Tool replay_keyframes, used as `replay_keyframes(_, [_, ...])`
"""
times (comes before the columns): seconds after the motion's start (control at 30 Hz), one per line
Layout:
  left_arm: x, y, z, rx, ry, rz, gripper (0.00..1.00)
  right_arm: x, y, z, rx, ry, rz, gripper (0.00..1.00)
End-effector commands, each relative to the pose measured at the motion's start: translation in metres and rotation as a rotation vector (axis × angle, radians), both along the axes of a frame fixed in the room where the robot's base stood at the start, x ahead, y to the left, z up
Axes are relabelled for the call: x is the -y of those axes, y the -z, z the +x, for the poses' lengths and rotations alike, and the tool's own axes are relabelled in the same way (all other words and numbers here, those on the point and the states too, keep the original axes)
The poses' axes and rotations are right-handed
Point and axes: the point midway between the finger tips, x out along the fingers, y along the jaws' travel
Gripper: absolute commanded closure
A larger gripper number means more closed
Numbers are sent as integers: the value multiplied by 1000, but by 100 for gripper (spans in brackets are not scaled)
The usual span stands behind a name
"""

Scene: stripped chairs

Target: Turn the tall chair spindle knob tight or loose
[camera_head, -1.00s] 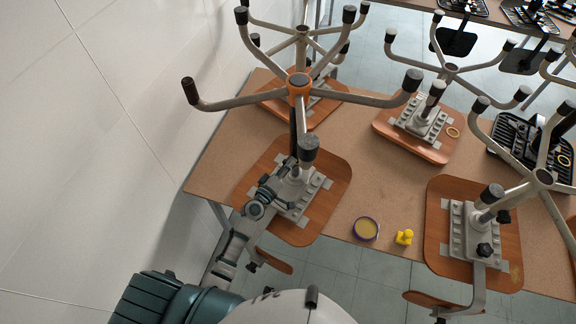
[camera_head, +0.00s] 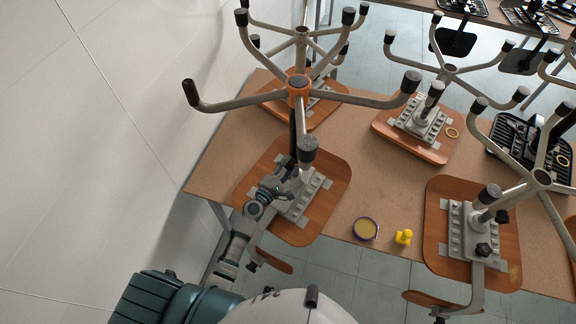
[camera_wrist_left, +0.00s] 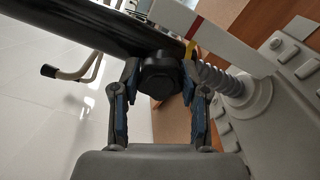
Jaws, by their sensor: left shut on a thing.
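A grey mounting plate (camera_head: 304,202) sits on the seat's underside. My left gripper (camera_head: 284,168) is at the lower spindle, just above the plate. In the left wrist view, its two fingers stand on either side of a round black knob (camera_wrist_left: 160,74) and are shut on it. A dark tube (camera_wrist_left: 95,32) and a grey ribbed spindle (camera_wrist_left: 222,80) pass close by. In the head view the knob is hidden. My right gripper is not in view.
The brown table (camera_head: 375,198) holds other upturned chairs behind and to the right. A round tin (camera_head: 365,228) and a small yellow object (camera_head: 403,237) lie near the front edge. A white wall (camera_head: 100,130) is close on the left. The tall chair's legs overhang my gripper.

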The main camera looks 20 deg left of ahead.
Motion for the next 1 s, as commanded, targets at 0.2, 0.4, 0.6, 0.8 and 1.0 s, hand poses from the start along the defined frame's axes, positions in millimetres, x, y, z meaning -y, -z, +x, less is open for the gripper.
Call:
replay_keyframes(0.2, [-2, 3, -1, -33, -4, -87, 91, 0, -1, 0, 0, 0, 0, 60])
replay_keyframes(0.4, [-2, 4, -1, -45, -3, -124, 91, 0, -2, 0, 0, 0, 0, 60])
replay_keyframes(0.6, [-2, 5, -1, -49, -2, -131, 91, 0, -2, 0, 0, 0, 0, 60])
replay_keyframes(0.8, [-2, 6, -2, -50, -2, -131, 91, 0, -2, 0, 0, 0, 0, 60])
replay_keyframes(1.0, [-1, 5, -1, -49, -1, -131, 30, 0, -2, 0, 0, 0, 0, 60])
